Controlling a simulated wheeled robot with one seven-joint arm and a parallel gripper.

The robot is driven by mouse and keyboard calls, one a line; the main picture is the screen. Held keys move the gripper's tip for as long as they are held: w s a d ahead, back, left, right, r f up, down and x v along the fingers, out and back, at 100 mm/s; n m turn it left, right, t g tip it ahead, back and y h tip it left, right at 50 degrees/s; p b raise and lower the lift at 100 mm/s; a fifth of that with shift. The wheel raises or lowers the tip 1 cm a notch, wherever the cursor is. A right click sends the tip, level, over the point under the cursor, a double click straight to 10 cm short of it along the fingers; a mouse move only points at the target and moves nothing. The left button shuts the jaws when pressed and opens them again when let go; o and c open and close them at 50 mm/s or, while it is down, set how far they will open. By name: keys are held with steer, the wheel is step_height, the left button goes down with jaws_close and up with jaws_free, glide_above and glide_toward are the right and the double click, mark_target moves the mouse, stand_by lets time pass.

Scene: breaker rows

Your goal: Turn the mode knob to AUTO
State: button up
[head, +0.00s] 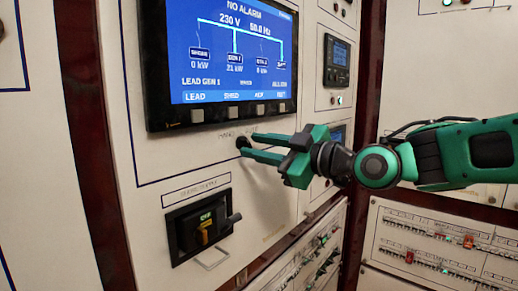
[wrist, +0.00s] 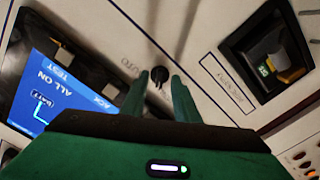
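The mode knob (head: 242,142) is a small black knob on the light panel, below the screen. In the wrist view the knob (wrist: 160,74) shows between my two green fingertips, with an AUTO label beside it on the left. Which way its pointer faces is too small to tell. My gripper (head: 249,145) comes from the right, its fingertips at the knob. In the wrist view my gripper (wrist: 160,82) is open, with a finger on each side of the knob and small gaps visible. Contact is not clear.
A blue display (head: 235,55) with a row of buttons sits just above the knob. More meters and breaker rows (head: 440,245) are at the right.

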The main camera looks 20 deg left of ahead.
steer(key=shift+w+a, duration=0.15)
steer(key=shift+a, duration=0.25)
